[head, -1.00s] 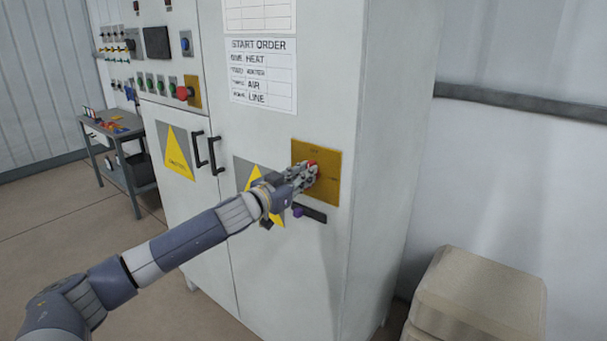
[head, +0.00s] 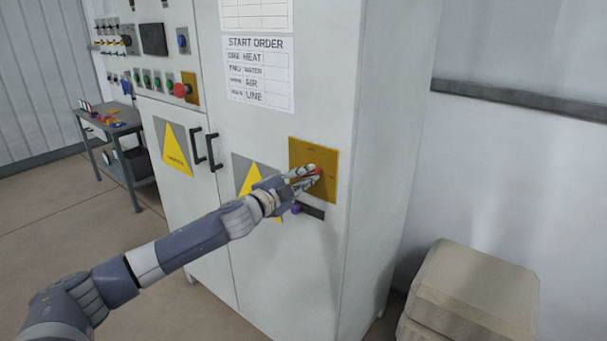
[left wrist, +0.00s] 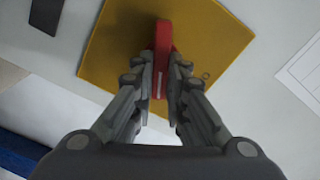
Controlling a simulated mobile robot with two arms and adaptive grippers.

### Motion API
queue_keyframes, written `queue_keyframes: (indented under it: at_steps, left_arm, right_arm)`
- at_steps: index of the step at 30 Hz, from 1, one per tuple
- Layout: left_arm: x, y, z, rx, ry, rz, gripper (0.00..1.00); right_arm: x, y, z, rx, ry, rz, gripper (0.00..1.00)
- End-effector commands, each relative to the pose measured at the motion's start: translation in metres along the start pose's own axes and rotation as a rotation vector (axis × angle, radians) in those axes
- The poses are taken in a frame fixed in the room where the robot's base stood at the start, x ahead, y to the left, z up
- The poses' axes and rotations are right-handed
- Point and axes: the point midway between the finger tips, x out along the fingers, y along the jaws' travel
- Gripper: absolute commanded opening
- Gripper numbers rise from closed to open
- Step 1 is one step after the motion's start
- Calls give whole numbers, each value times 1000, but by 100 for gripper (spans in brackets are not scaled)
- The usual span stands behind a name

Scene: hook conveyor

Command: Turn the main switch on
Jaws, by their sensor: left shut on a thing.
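The main switch is a red handle on a yellow plate (head: 312,157) on the grey cabinet's front. In the head view only a bit of the red handle (head: 316,170) shows past my fingers. My left gripper (head: 306,176) reaches it from the left and is shut on the handle. In the left wrist view the red handle (left wrist: 163,45) stands between the two fingers of my left gripper (left wrist: 161,85), with the yellow plate (left wrist: 110,50) behind it, tilted in the picture. The plate's markings are too small to read. My right gripper is not in view.
A start order sheet (head: 260,75) hangs above. A dark bar with a purple piece (head: 308,211) sits just below the plate. Black door handles (head: 214,152) stick out to the left. A small table (head: 112,130) stands far left, beige stacked sacks (head: 475,290) at lower right.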

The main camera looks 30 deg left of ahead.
Motion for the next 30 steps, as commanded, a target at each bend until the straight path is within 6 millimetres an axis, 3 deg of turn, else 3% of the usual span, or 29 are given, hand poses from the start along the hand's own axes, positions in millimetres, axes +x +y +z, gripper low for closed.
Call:
queue_keyframes:
  at_steps: [15,30]
  left_arm:
    - [0,5,1,393,0,1,0]
    - [0,7,2,505,1,2,0]
  right_arm:
    - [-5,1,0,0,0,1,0]
    - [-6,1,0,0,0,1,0]
